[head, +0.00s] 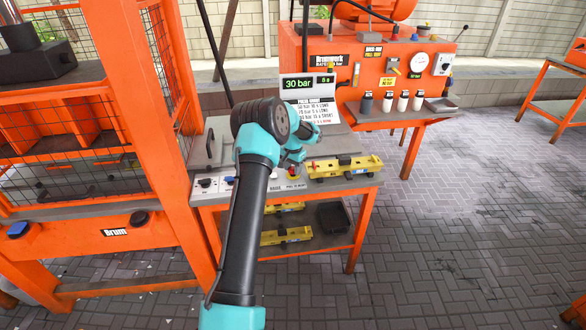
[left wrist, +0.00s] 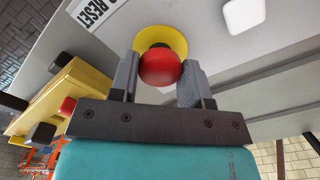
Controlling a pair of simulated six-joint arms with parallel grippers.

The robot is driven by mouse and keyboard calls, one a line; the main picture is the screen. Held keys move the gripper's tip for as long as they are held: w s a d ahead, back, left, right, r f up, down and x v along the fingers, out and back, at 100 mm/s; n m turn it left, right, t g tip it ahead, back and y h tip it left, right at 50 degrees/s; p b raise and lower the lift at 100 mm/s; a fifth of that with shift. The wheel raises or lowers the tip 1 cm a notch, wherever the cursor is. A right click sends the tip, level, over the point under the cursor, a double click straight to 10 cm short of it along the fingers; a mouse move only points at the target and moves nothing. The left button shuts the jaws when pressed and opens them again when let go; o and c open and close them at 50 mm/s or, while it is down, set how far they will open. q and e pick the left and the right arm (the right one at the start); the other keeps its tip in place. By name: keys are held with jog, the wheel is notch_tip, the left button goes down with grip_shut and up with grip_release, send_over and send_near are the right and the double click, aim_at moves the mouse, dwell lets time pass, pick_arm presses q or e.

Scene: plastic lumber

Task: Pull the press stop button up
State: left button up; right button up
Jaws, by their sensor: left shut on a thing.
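The press stop button (left wrist: 160,68) is a red mushroom head on a round yellow base, on the grey panel in the left wrist view. A little red of it shows in the head view below my left gripper (head: 292,164), at the front of the press table. In the left wrist view my left gripper (left wrist: 162,82) is shut on the red head, with one dark finger on each side. My right gripper is not in view.
A yellow mould (head: 345,168) with dark and red knobs lies right of the button. A display reading 30 bar (head: 298,84) stands behind my left arm. An orange press frame (head: 160,120) rises at left. Yellow moulds and a black bin (head: 333,217) sit on the lower shelf.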

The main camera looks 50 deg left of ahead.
aim_at(293, 168)
pick_arm(q)
grip_shut()
jog(key=shift+r, duration=0.75)
jog(key=o, duration=0.9)
grip_release()
jog(key=shift+o, duration=0.2)
jog(key=shift+r, duration=0.1)
notch_tip(293, 168, up, 17)
